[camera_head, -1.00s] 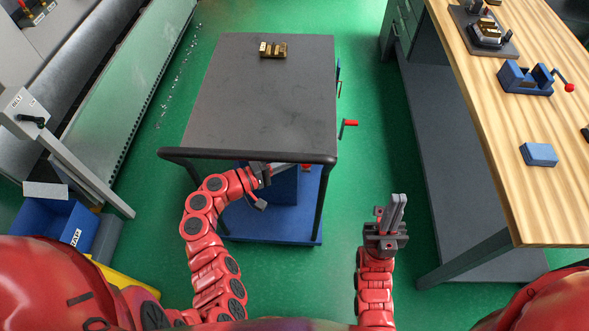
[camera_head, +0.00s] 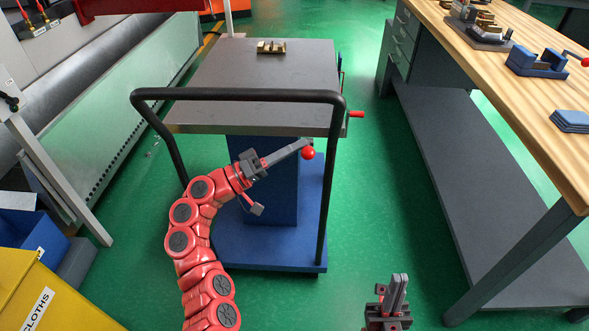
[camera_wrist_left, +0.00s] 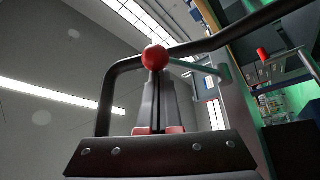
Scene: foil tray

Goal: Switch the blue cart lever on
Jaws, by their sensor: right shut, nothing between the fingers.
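The blue cart (camera_head: 270,247) has a grey top, a blue base and a black push handle. The lever's red ball knob (camera_head: 307,153) shows below the top, near the handle's right upright; most of its rod is hidden. My left gripper (camera_head: 307,145) reaches under the handle, its fingertips at the knob. In the left wrist view the knob (camera_wrist_left: 155,57) appears at the ends of the left fingers (camera_wrist_left: 157,90), which lie close together; whether they touch or hold it is unclear. My right gripper (camera_head: 399,284) is shut and empty, low at the bottom, away from the cart.
A brass block (camera_head: 271,47) sits on the cart top, and a red-handled crank (camera_head: 356,114) sticks out at its right side. A wooden workbench (camera_head: 540,105) stands right, with a blue vise (camera_head: 537,64). A yellow bin (camera_head: 40,290) is at lower left. Green floor is free between cart and bench.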

